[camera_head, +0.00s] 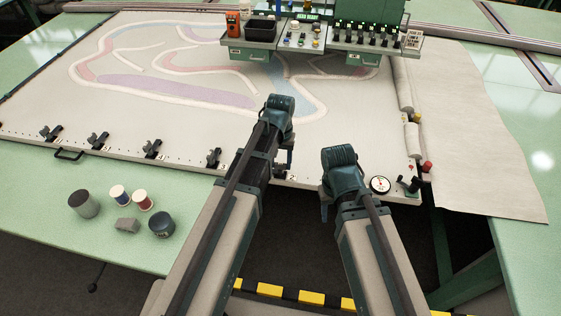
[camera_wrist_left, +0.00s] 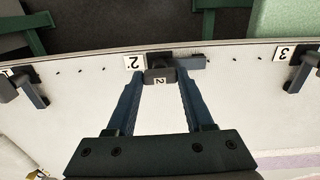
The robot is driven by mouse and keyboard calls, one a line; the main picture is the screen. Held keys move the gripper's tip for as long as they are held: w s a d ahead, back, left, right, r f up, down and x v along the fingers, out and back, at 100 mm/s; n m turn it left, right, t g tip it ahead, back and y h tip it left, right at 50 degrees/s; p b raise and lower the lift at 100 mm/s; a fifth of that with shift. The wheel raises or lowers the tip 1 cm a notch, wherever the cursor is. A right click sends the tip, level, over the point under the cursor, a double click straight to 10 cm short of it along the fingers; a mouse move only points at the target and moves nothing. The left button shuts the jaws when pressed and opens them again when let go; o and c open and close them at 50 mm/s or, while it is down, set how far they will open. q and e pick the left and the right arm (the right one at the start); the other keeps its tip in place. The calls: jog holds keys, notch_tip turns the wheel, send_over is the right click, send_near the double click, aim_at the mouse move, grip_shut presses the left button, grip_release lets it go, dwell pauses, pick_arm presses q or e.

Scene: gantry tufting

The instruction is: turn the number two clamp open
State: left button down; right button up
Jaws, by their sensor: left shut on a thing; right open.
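In the head view my left gripper (camera_head: 284,160) is at the frame's near edge and mostly hides this clamp. My right gripper (camera_head: 325,204) is open and empty, near the frame's front right corner; its fingers are partly hidden.
Number three clamp (camera_wrist_left: 302,72) and another clamp (camera_wrist_left: 30,90) flank it, their bars pointing inward over the cloth (camera_head: 140,125). A round gauge (camera_head: 380,185) sits at the right corner. Spools (camera_head: 142,201) and cans stand on the green table. A tufting carriage (camera_head: 330,40) spans the back.

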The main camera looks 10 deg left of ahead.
aim_at(281, 164)
pick_arm(q)
jog(key=shift+c, duration=1.4)
grip_release()
notch_tip(281, 164, up, 14)
jog(key=p, duration=1.4)
jog(key=shift+f, duration=0.15)
jog(key=s+d+f+m+b, duration=0.2)
jog(key=s+d, duration=0.1)
jog(key=s, duration=0.4)
jog(key=s+d+f+m+y+b, duration=0.1)
jog(key=s+d+f+m+b, duration=0.1)
jog(key=s, duration=0.6)
jog(key=shift+s+d+b, duration=0.3)
jog(key=shift+d, duration=0.15)
